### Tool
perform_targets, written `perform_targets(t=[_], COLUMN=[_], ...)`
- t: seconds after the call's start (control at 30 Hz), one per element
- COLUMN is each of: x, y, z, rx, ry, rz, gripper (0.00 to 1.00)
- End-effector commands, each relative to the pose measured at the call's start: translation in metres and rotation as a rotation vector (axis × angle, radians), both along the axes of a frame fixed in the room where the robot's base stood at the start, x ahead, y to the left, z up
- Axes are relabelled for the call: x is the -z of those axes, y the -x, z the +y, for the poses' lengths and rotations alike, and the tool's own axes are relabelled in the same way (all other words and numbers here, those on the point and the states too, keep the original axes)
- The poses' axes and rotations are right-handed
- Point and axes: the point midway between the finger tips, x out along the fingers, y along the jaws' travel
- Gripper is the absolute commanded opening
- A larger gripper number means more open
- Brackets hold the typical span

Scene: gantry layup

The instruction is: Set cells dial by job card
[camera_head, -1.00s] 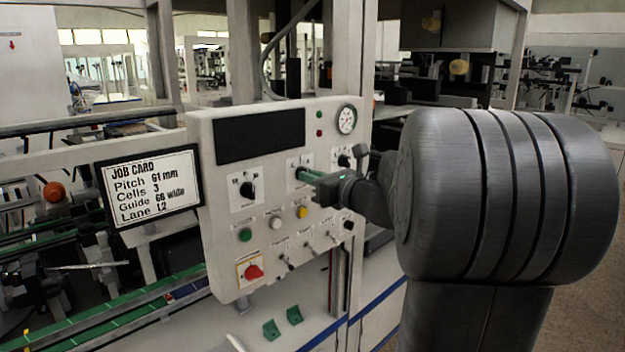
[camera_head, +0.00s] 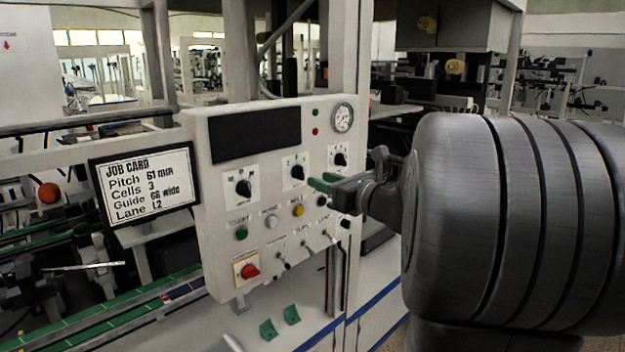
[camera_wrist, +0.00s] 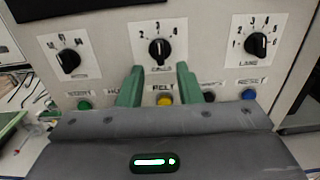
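The job card (camera_head: 146,184) reads Pitch 61 mm, Cells 3, Guide 66 or 68 wide (last digit unclear), Lane L2. The cells dial (camera_head: 297,172) is the middle black knob on the grey panel; it also shows in the wrist view (camera_wrist: 159,50). Its white mark points roughly straight up, but I cannot surely read the number it meets. My gripper (camera_head: 321,185) has green fingers, also in the wrist view (camera_wrist: 160,84). They are spread apart with nothing between them, just below the cells dial and off the knob.
The lane dial (camera_wrist: 257,45) is right of the cells dial, and another dial (camera_wrist: 68,61) is left. Below are a green start button (camera_wrist: 84,104), a yellow button (camera_wrist: 165,99) and a blue reset button (camera_wrist: 249,94).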

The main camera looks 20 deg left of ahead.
Motion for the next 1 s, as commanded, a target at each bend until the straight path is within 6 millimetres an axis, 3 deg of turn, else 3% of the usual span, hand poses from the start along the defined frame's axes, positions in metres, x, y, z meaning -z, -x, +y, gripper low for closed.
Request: perform_targets(t=[0.2,0.43,1.0], x=[0.001,0.001,0.0], y=[0.016,0.028,0.032], z=[-0.042,-0.069,-0.078], rx=[0.005,0.003,-0.001], ry=[0.0,0.0,0.0], rz=[-0.001,0.001,0.001], gripper=[0.32,0.32,0.32])
